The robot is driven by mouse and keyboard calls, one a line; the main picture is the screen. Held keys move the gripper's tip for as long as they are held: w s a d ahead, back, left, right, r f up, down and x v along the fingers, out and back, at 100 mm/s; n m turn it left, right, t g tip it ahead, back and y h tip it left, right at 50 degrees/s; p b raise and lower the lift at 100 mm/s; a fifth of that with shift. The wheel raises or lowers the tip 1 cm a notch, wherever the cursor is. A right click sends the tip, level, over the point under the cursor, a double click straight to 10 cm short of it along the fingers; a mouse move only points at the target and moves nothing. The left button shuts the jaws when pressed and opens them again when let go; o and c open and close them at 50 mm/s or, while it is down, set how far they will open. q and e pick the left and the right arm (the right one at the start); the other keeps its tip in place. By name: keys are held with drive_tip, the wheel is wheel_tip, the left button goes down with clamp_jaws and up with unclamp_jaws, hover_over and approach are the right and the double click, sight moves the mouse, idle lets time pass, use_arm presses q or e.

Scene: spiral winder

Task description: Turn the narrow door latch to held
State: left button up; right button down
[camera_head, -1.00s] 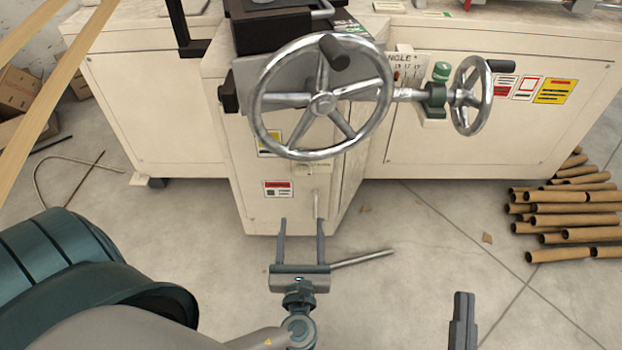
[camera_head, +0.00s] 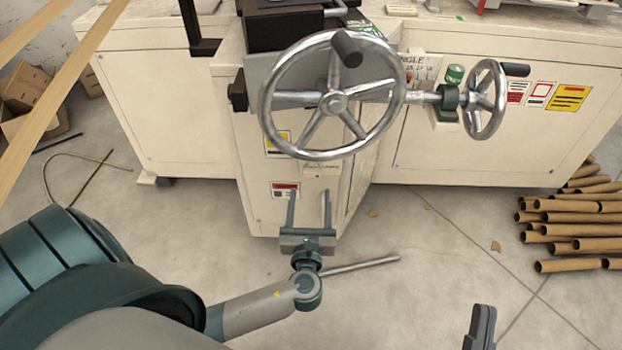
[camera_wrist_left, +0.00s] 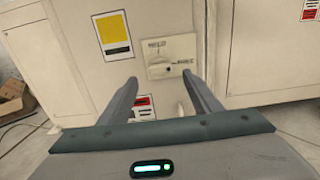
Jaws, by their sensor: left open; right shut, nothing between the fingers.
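The narrow door (camera_head: 262,205) is the cream front panel of the machine's central column. Its latch plate (camera_head: 322,169) sits below the large handwheel. In the left wrist view the latch (camera_wrist_left: 169,68) is a small pale knob on a plate, with "HELD" lettered at the upper left and another word at the right. Which way the knob points is hard to tell. My left gripper (camera_head: 309,198) is open and empty, its fingers pointing at the door just below the latch plate. In the wrist view its fingertips (camera_wrist_left: 159,80) straddle the plate's lower edge. My right gripper (camera_head: 481,325) is shut and empty at the lower right.
The large handwheel (camera_head: 333,102) overhangs the latch, with a smaller handwheel (camera_head: 485,99) to its right. A grey bar (camera_head: 360,265) shows near my left wrist. Cardboard tubes (camera_head: 570,235) are piled on the floor at right. The floor between is mostly clear.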

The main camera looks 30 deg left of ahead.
sight(311, 175)
use_arm(q)
drive_tip(key=b+x, duration=0.1)
drive_tip(key=x, duration=0.5)
drive_tip(key=shift+w+a, duration=0.5)
drive_tip(key=shift+w, duration=0.2)
use_arm(e)
drive_tip(key=shift+w+d+r+t, duration=0.15)
drive_tip(key=shift+d+r+t, duration=0.35)
drive_tip(key=shift+r, duration=0.25)
drive_tip(key=shift+w+d+r+t, duration=0.15)
drive_tip(key=shift+d+r+t, duration=0.25)
drive_tip(key=shift+r+t, duration=0.3)
drive_tip(key=shift+r, duration=0.1)
use_arm(q)
drive_tip(key=c, duration=1)
